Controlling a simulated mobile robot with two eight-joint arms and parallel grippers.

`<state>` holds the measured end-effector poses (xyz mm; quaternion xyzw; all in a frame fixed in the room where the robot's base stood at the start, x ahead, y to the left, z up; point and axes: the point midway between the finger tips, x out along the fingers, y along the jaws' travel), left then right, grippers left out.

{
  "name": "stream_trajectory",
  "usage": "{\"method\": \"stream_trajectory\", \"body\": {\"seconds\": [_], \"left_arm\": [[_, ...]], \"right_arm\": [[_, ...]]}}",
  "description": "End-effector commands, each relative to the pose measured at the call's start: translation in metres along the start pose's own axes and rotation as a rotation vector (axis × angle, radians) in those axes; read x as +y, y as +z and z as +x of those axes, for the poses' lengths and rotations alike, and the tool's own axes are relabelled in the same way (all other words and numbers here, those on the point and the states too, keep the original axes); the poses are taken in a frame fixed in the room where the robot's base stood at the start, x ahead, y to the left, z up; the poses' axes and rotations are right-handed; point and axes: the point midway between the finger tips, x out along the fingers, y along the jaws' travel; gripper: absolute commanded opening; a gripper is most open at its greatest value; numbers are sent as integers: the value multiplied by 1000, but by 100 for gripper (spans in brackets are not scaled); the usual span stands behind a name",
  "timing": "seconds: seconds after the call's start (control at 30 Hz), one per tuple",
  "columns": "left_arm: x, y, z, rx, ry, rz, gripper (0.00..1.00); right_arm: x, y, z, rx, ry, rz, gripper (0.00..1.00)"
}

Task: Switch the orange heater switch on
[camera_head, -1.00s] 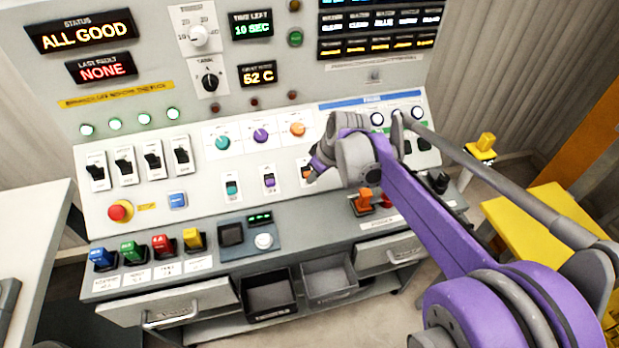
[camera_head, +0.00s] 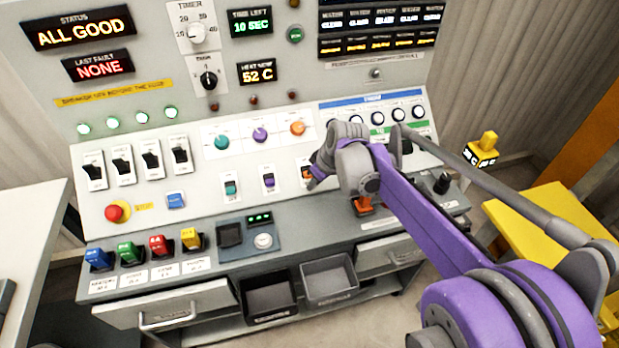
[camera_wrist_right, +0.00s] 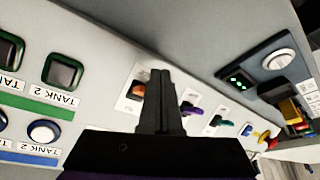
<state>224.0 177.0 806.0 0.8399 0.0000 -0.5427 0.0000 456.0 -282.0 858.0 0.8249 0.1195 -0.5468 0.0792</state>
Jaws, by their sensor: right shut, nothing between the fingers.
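The orange heater switch (camera_head: 306,173) sits on a white plate on the sloped panel, right of the purple switch (camera_head: 269,181) and the teal switch (camera_head: 231,187). My right gripper (camera_head: 317,178) is at its right edge and partly covers it. In the right wrist view the gripper's fingers (camera_wrist_right: 161,82) are together and empty, with the orange switch (camera_wrist_right: 138,90) just left of and behind the fingertips. Whether they touch it I cannot tell. Its position, up or down, is too covered to tell. My left gripper is not in view.
Teal, purple and orange knobs (camera_head: 297,128) sit above the switches. An orange lever (camera_head: 362,206) stands on the ledge below my right arm. Black rocker switches (camera_head: 151,157) and a red emergency button (camera_head: 116,212) are at left. Open bins (camera_head: 328,281) are below.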

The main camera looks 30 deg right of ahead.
Motion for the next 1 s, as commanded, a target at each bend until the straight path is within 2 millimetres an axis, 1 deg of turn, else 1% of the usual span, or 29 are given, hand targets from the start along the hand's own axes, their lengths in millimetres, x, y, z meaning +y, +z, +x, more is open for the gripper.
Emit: {"method": "stream_trajectory", "body": {"seconds": [0.37, 1.0], "left_arm": [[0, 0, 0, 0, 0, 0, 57], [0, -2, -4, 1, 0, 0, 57]], "right_arm": [[1, -1, 0, 0, 0, 0, 0], [9, -16, 1, 2, 1, 0, 0]]}}
